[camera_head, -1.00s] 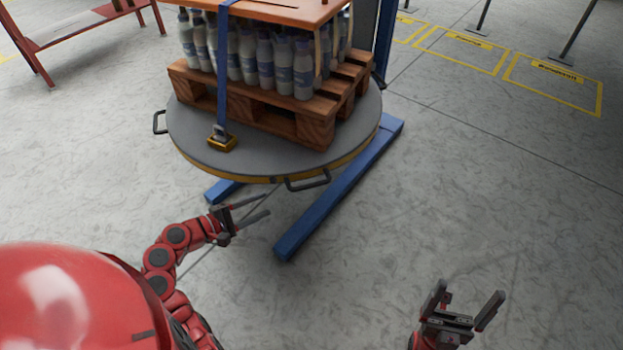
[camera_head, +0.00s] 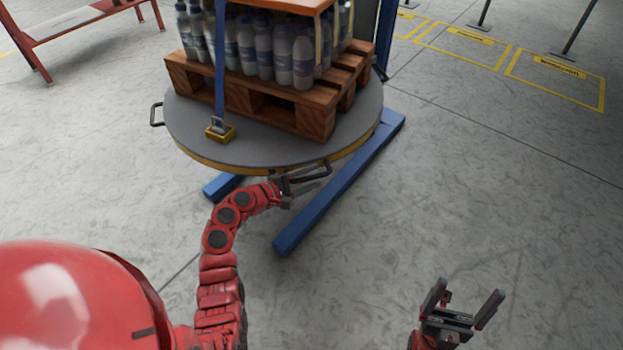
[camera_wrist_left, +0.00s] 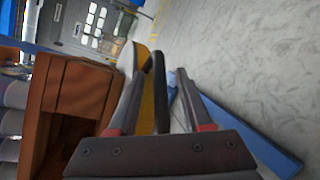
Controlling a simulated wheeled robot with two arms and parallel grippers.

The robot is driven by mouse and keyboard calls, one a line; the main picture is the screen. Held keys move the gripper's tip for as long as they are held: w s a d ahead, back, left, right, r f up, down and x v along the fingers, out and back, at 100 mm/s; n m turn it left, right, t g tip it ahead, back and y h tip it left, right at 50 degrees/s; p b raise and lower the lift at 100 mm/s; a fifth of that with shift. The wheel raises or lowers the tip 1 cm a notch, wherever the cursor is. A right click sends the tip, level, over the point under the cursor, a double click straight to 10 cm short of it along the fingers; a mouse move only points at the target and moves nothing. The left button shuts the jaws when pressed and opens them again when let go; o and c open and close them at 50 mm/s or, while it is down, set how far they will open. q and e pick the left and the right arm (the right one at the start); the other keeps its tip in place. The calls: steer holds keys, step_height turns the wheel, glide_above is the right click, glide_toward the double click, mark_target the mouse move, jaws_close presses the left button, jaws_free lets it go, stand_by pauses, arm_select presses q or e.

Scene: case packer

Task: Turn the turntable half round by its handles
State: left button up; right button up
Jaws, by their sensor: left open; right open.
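The turntable (camera_head: 265,150) is a round grey disc with a yellow rim, bearing a wooden pallet (camera_head: 318,120) of bottles. One black handle (camera_head: 156,115) sticks out at its left side. The front handle (camera_head: 324,167) is partly hidden by my left gripper (camera_head: 310,180), which is open at it. In the left wrist view the dark handle (camera_wrist_left: 160,90) lies between the two spread fingers, beside the yellow rim (camera_wrist_left: 147,100); I see a gap to each finger. My right gripper (camera_head: 463,298) is open and empty, low at the right, far from the turntable.
Blue base legs (camera_head: 340,185) reach out from under the turntable along the floor. A blue strap (camera_head: 220,70) runs down to a yellow buckle (camera_head: 221,132) on the disc. A red bench (camera_head: 75,22) stands at back left.

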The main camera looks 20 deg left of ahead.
arm_select(q)
steer(key=shift+w+d, duration=0.15)
steer(key=shift+w, duration=0.05)
steer(key=shift+f, duration=0.1)
jaws_close()
stand_by(1.3)
